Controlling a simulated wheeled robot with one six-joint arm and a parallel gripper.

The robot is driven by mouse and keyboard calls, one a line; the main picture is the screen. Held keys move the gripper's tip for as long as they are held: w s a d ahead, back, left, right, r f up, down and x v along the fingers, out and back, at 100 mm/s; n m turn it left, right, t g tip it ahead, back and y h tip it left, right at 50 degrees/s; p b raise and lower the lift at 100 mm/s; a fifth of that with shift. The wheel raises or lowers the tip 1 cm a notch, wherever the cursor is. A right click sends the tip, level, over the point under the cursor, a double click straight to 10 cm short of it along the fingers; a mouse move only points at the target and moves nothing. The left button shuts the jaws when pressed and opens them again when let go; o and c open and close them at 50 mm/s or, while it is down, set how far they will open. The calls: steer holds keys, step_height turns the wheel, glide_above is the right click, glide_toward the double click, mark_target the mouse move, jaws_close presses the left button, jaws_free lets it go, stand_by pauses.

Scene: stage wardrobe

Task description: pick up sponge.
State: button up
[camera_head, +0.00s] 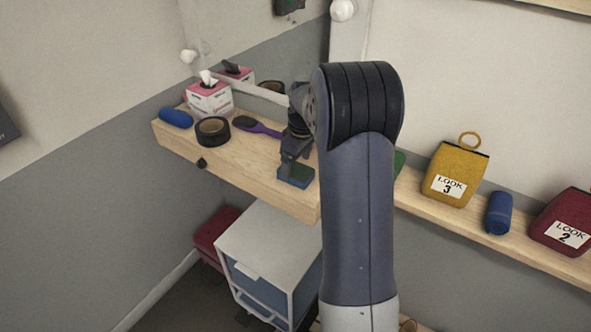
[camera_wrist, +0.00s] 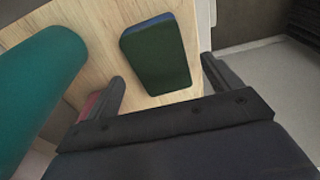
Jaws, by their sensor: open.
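The sponge (camera_head: 296,175) is a small block, dark green on top with a blue lower layer. It lies flat on the wooden shelf (camera_head: 240,165), near the front edge. In the wrist view the sponge (camera_wrist: 158,56) sits ahead of my gripper (camera_wrist: 165,85), lined up between the two fingers. My gripper is open and empty. In the head view my gripper (camera_head: 290,160) is just above the sponge, and my arm hides part of the shelf to the right. I cannot tell whether the fingertips touch the sponge.
A green cylinder (camera_wrist: 38,85) stands close on the left in the wrist view. A purple brush (camera_head: 256,127), black tape roll (camera_head: 212,131), tissue box (camera_head: 209,98) and blue roll (camera_head: 176,118) lie farther left. A mirror stands behind. A white drawer unit (camera_head: 270,250) is below.

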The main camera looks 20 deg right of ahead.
mark_target(296, 170)
steer(key=shift+f, duration=0.8)
steer(key=shift+s, duration=0.1)
steer(key=shift+c, duration=0.3)
steer(key=shift+a, duration=0.1)
steer(key=c, duration=1)
step_height(296, 170, up, 10)
steer(key=b, duration=0.1)
steer(key=o, duration=0.4)
steer(key=c, duration=0.3)
steer(key=shift+c, duration=0.2)
